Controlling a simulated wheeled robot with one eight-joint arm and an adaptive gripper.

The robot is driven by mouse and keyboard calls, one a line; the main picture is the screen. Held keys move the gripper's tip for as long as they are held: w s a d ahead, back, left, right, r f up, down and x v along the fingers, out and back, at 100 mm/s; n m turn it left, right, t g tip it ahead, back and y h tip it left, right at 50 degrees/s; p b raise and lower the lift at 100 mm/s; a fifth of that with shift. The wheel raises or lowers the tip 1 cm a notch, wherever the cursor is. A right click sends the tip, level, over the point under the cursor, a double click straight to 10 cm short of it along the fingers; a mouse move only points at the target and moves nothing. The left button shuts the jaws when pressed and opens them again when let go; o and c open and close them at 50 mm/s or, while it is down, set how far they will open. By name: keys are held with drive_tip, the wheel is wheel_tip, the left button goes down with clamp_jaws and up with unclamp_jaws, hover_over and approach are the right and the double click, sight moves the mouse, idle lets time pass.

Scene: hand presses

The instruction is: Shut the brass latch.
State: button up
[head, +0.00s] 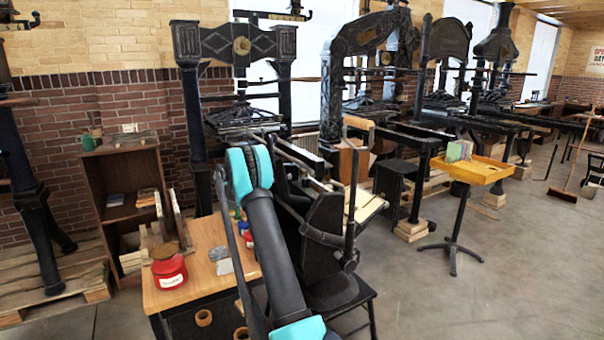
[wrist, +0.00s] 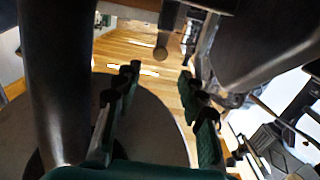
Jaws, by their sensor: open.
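I cannot make out a brass latch for certain in either view. My gripper (wrist: 158,84) shows in the wrist view with its two dark green fingers apart and nothing between them. Beyond the fingertips hangs a small dark round knob (wrist: 160,53), in front of a blurred wooden surface. A large dark curved part (wrist: 262,40) is close on the right. In the head view my arm with teal joints reaches toward a black hand press (head: 325,225) with an upright, wood-topped lever (head: 358,123). My gripper is hidden there.
A wooden table (head: 195,295) left of my arm holds a red pot (head: 169,271) and grey blocks (head: 220,261). A yellow tray (head: 477,172) stands on a pedestal at right. Larger presses (head: 187,100) line the brick wall. The floor (head: 510,280) at front right is clear.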

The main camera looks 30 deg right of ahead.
sight(301, 171)
drive_tip(key=d, duration=1)
drive_tip(key=shift+w, duration=0.15)
drive_tip(key=shift+c, duration=0.5)
clamp_jaws()
